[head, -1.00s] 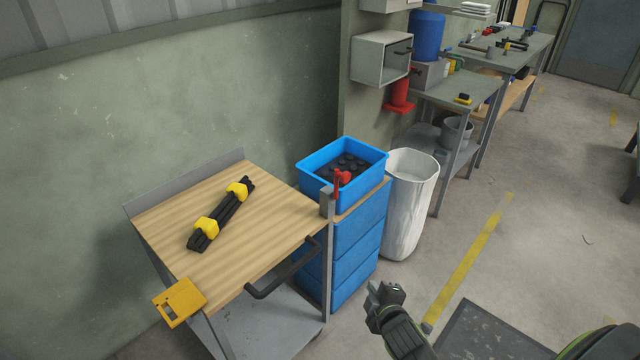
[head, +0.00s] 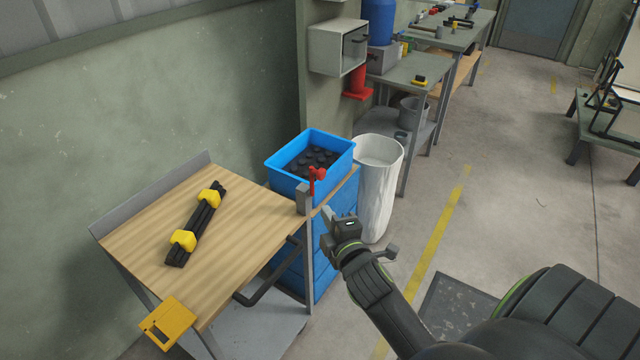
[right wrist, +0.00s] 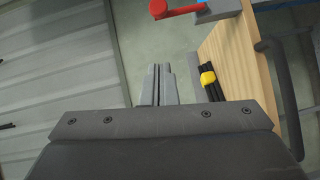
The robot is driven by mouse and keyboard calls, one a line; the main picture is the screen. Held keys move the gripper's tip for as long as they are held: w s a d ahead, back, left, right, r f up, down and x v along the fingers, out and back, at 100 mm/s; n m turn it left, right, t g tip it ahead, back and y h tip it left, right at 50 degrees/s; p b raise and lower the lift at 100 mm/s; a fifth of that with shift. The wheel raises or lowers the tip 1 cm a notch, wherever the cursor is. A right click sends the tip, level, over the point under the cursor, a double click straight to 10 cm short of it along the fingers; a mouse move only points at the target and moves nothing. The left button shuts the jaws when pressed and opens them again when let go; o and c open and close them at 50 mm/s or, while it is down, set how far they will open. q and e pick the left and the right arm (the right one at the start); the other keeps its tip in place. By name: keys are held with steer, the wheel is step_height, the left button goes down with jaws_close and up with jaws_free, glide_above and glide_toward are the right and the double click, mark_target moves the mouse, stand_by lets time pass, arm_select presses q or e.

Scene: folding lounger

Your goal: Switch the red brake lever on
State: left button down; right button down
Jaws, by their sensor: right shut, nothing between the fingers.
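The red brake lever (head: 312,180) stands on a grey bracket at the right corner of the wood-topped cart (head: 245,215). In the right wrist view the lever (right wrist: 182,12) shows at the top edge, with a round red knob at its left end and a blue round part at its pivot. My right gripper (head: 326,218) is shut and empty, just right of and a little below the lever in the head view, apart from it. Its closed fingers also show in the right wrist view (right wrist: 160,72). My left gripper is out of view.
Blue crates (head: 340,150) stand stacked behind the cart, the top one holding dark round parts. A white bin (head: 375,200) stands beside them.

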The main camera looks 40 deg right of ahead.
steer(key=p, duration=0.1)
glide_toward(313, 172)
steer(key=w+a, duration=0.2)
steer(key=shift+w+d+f+p, duration=0.2)
steer(key=shift+w+d, duration=0.3)
steer(key=shift+d, duration=0.25)
steer(key=shift+w+d+f+p, duration=0.15)
steer(key=shift+w+d, duration=0.35)
steer(key=shift+d, duration=0.3)
steer(key=shift+r, duration=0.15)
